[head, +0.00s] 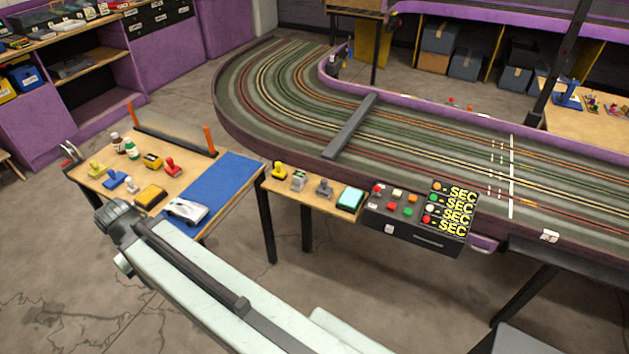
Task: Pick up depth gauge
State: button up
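I cannot tell for sure which small item is the depth gauge. On the left wooden table (186,147) stand several small tools: a yellow one (97,169), a blue one (114,179), a white one (132,186), a yellow-and-dark one (152,161) and a red one (172,168). On the narrow shelf by the track stand a yellow tool (279,170), a light grey tool (299,180) and a darker grey tool (324,188). My pale arm reaches from the bottom toward the left table. My gripper cannot be made out.
A white slot car (187,212) sits at the blue mat (222,187). Two bottles (131,149) stand at the table's back left. A cyan-topped box (350,198) and a control box (415,225) stand by the track (430,150). Open floor lies below the shelf.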

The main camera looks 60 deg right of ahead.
aim_at(300, 178)
jog(key=z, duration=0.4)
jog(key=i, duration=1)
jog(key=u, duration=0.05)
